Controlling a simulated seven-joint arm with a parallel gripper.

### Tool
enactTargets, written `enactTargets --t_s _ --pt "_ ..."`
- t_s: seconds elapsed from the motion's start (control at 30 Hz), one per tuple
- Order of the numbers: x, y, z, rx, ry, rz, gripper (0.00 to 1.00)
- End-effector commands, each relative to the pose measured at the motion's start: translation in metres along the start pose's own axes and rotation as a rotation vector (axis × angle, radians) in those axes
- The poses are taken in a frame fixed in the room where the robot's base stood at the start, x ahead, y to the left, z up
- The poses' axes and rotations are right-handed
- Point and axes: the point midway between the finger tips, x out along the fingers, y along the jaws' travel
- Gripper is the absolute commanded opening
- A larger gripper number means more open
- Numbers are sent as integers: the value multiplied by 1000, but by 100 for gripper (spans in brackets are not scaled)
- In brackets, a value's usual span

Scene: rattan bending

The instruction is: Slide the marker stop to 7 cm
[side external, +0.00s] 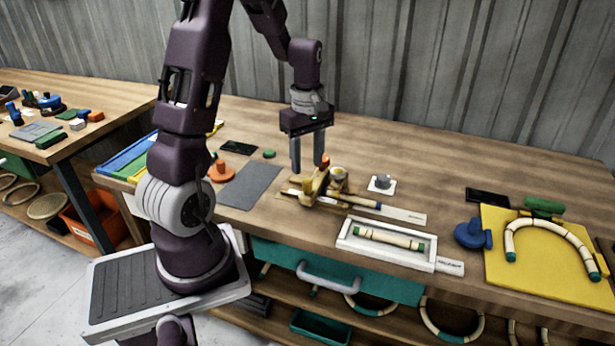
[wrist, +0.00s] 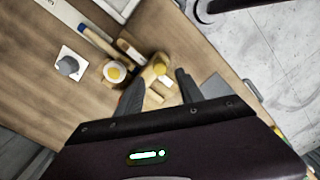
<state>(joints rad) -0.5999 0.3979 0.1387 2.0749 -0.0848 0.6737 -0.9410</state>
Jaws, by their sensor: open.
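A wooden jig (side external: 314,187) with an orange-topped upright part stands on the bench, and its wooden parts show in the wrist view (wrist: 158,72). A thin rod with a blue section (side external: 365,203) runs right from it, beside a pale ruler strip (side external: 402,214); the strip shows at the top left of the wrist view (wrist: 66,12). I cannot tell for certain which part is the marker stop, and the scale is too small to read. My gripper (side external: 308,166) points down, open and empty, just above and behind the jig. In the wrist view its fingers (wrist: 158,80) lie on either side of a wooden part.
A small cup (side external: 338,173) and a grey knob on a white base (side external: 382,183) stand behind the rod. A white tray (side external: 345,240) holds a rattan piece in front. A yellow board (side external: 510,270) with a bent rattan arch lies right. A grey mat (side external: 250,186) lies left.

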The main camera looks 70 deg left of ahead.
Motion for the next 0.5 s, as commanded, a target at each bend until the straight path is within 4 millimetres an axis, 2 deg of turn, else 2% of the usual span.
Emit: enactTargets --t_s 0.1,0.23,0.5 --pt "25 -1 1 1 -3 -5 44" --pt "44 -1 1 3 -2 -3 44" --pt "52 0 1 6 -1 1 44"
